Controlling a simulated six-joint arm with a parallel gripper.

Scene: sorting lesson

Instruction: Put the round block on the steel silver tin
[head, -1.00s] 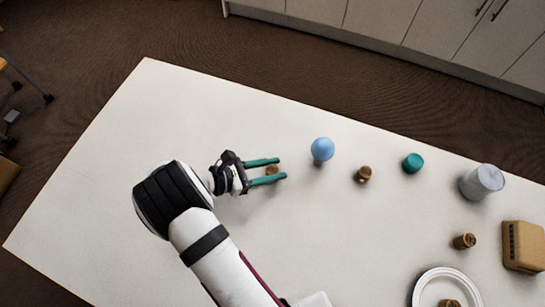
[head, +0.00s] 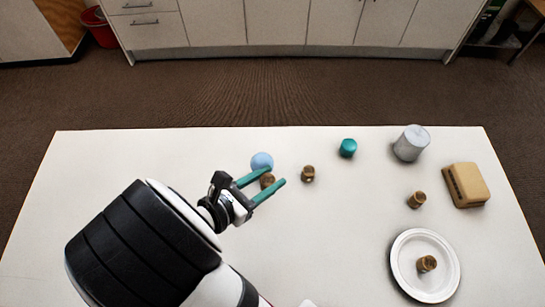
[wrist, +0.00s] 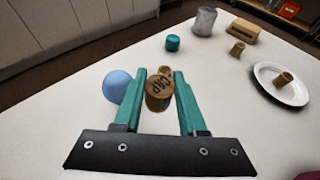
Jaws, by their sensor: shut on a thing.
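My gripper (head: 276,176) is shut on a short brown round block (head: 266,181). The block also shows in the wrist view (wrist: 158,102), between the green fingers, with its CAP-lettered face towards the camera. How high it is above the table is hard to tell. The silver tin (head: 411,143), a grey upright cylinder, stands at the far right of the table, well away from my gripper. It also shows at the top of the wrist view (wrist: 204,22).
A blue ball (head: 262,161) lies close behind my fingers. A similar brown block (head: 308,174) and a teal cylinder (head: 348,148) stand between my gripper and the tin. Right: another brown block (head: 416,200), tan box (head: 466,185), white plate (head: 398,262) bearing a brown block (head: 427,264).

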